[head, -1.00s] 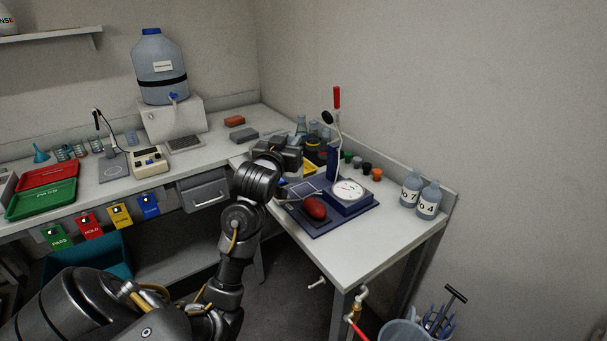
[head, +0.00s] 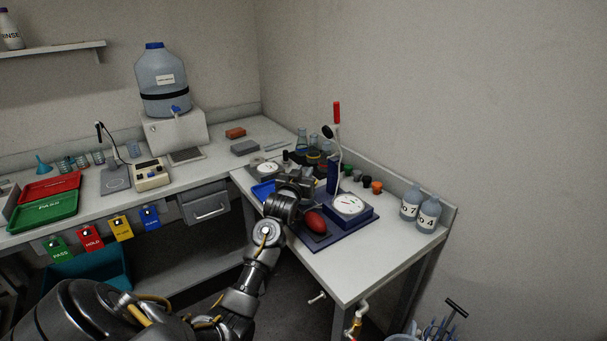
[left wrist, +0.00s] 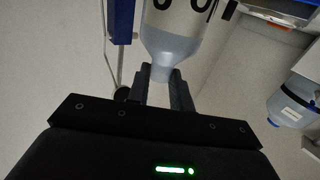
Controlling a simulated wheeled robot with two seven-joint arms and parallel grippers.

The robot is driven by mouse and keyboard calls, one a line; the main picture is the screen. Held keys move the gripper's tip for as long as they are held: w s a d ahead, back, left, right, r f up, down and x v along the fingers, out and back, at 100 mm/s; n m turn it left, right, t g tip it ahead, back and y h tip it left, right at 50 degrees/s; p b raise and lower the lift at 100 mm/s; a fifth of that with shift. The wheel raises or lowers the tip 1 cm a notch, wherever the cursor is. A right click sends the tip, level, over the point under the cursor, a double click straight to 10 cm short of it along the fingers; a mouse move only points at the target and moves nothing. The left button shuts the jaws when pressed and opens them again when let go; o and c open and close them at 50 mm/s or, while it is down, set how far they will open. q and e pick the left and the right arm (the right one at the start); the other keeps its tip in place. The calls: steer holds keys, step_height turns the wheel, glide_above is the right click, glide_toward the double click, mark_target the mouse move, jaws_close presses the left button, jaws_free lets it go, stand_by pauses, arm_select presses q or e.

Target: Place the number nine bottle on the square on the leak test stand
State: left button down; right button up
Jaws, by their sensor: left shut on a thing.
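My left gripper (head: 300,182) is over the left part of the dark blue leak test stand (head: 313,241). In the left wrist view its fingers (left wrist: 162,86) are shut on the narrow end of a grey-blue bottle (left wrist: 172,45) with a white label. Only parts of the dark characters show, so I cannot read the number. In the head view the gripper and arm hide the bottle and the stand's square. I cannot tell whether the bottle touches the stand. The stand carries a round gauge (head: 348,205), a red bulb (head: 316,222) and a blue column (head: 332,176). My right gripper is not in view.
Two labelled bottles, a seven (head: 411,205) and a four (head: 429,215), stand at the right edge. Several small stoppers (head: 366,181) line the wall behind the gauge. Flasks (head: 302,142) stand at the back. The table front (head: 372,258) is clear.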

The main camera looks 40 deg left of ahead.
arm_select(q)
steer(key=shift+f, duration=0.5)
steer(key=c, duration=1.2)
jaws_free()
steer(key=shift+c, duration=0.2)
steer(key=b+v, duration=0.1)
steer(key=v, duration=1.1)
